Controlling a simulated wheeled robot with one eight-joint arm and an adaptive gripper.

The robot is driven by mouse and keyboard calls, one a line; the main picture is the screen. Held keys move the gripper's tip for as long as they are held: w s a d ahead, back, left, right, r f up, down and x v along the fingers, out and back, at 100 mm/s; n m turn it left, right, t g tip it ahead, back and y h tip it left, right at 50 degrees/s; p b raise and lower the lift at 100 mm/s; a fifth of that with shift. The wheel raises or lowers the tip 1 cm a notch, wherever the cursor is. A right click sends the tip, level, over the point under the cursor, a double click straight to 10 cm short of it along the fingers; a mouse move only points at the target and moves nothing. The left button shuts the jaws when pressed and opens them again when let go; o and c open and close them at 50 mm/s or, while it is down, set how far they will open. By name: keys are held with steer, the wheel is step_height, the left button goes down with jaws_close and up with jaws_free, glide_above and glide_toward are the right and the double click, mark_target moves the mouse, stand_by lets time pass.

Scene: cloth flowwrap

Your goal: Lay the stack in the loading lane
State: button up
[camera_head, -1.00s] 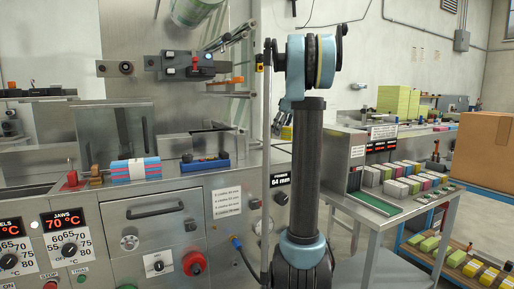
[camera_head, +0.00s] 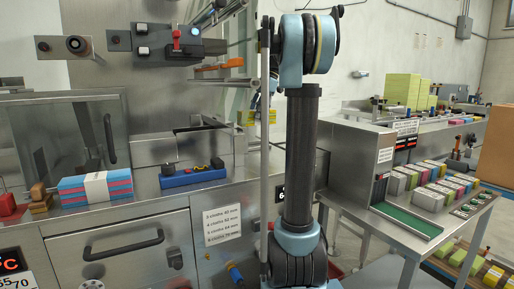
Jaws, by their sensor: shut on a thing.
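A small yellow stack (camera_head: 250,117) shows just left of my upright arm, in front of the steel machine. My gripper (camera_head: 259,105) is mostly hidden behind the arm and is shut on this stack, holding it in the air above the machine top. The fingertips cannot be made out clearly. A steel channel (camera_head: 185,147) with raised walls stands on the machine top, left of and below the gripper. I cannot tell whether it is the loading lane.
A blue-and-pink stack with a white band (camera_head: 97,188) lies on the machine ledge. A blue tray (camera_head: 194,177) with small tools sits right of it. A side table (camera_head: 357,210) at right holds a green strip (camera_head: 405,221) and rows of coloured stacks. Floor shows between machine and table.

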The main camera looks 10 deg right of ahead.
steer(key=shift+w+f, duration=0.1)
steer(key=shift+f, duration=4.85)
steer(key=o, duration=1.1)
steer(key=shift+r, duration=0.1)
steer(key=v, duration=1.2)
